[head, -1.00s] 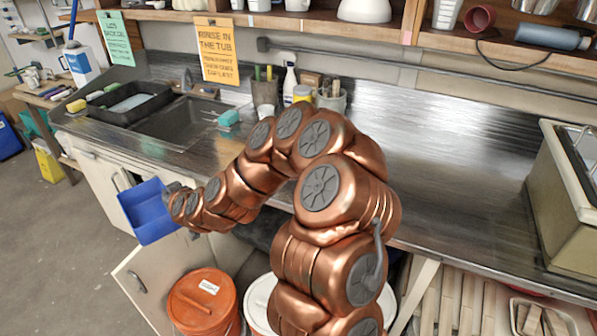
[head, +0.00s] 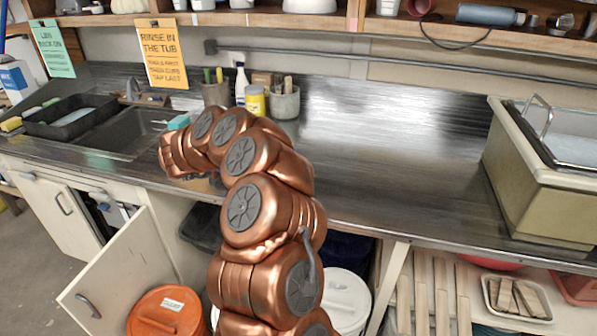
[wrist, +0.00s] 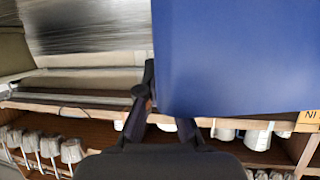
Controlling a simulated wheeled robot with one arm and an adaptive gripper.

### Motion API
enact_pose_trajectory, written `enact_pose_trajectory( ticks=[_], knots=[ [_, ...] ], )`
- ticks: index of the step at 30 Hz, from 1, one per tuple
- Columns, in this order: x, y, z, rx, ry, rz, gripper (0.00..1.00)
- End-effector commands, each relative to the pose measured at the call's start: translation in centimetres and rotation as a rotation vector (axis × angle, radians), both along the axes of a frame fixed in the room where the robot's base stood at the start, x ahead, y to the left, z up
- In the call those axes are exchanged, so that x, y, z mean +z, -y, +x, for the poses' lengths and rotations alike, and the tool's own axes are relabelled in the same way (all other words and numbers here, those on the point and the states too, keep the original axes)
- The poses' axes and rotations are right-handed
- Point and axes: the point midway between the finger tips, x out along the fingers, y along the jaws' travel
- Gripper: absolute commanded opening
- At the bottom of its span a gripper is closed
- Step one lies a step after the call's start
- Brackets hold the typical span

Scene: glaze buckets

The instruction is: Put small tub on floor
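A blue small tub (wrist: 236,55) fills the upper right of the wrist view, seen as a flat wall. My gripper (wrist: 158,98) is shut on its wall: one dark finger shows on the left side of the tub's edge, and the other passes behind the blue wall. In the head view now, the tub and gripper are hidden behind my copper arm, which is bent toward the sink. The grey floor (head: 35,235) shows at the lower left.
The metal counter (head: 400,150) has a sink (head: 120,132), cups, a yellow jar (head: 255,101) and a large beige basin (head: 545,185). Below, a cabinet door (head: 125,275) stands open beside an orange bucket (head: 165,312) and a white bucket (head: 346,300). Wooden slats stand lower right.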

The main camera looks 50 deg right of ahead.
Motion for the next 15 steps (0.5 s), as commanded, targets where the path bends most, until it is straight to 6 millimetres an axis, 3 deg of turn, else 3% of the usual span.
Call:
enact_pose_trajectory(
  ticks=[3, 6, 10, 15],
  knots=[
    [-1.5, 2.7, -4.8, -0.226, 0.0, -0.003, 0.0],
    [-2.4, 3.6, -8.2, -0.38, 0.0, -0.004, 0.0],
    [-3.2, 3.8, -11.1, -0.514, 0.0, -0.003, 0.0],
    [-3.5, 4.4, -12.9, -0.582, 0.0, -0.003, 0.0]
  ],
)
